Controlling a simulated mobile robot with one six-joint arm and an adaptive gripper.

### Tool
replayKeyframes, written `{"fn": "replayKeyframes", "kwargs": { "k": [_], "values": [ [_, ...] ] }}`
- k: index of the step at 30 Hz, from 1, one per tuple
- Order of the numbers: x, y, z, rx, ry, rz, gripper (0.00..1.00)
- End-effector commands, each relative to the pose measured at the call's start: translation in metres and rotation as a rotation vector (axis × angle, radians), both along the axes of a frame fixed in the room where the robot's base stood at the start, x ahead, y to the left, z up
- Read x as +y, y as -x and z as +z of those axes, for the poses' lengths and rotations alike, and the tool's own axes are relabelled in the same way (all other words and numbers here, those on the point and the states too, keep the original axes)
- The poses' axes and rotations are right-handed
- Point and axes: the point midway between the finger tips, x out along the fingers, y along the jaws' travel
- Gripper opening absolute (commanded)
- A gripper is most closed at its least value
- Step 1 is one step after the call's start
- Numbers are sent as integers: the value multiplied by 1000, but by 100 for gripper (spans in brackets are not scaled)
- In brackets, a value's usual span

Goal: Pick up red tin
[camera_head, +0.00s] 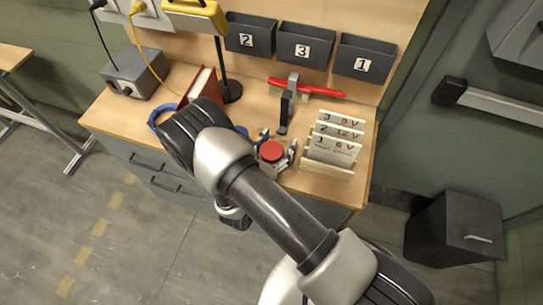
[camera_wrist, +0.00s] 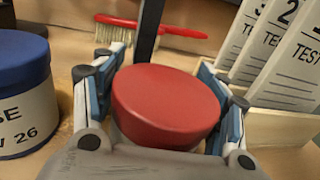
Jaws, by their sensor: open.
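The red tin (camera_wrist: 166,103) has a round red lid and stands upright on the wooden workbench (camera_head: 320,186). In the head view the red tin (camera_head: 271,151) is near the bench's front edge. My gripper (camera_wrist: 160,85) is open, with one finger on each side of the tin. The fingers show small gaps to the lid in the wrist view. In the head view my gripper (camera_head: 274,150) is partly hidden by my arm. The tin's lower body is mostly hidden.
A blue-lidded tin (camera_wrist: 22,90) stands close on the left. Test cards in a wooden holder (camera_head: 328,168) stand close on the right. Numbered bins (camera_head: 307,47) hang at the back.

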Motion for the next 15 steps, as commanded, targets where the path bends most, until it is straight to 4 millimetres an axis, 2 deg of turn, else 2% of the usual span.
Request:
{"fn": "replayKeyframes", "kwargs": {
  "k": [4,15],
  "values": [
    [0,0,0,0,0,1,67],
    [1,0,0,0,0,1,42]
  ]
}}
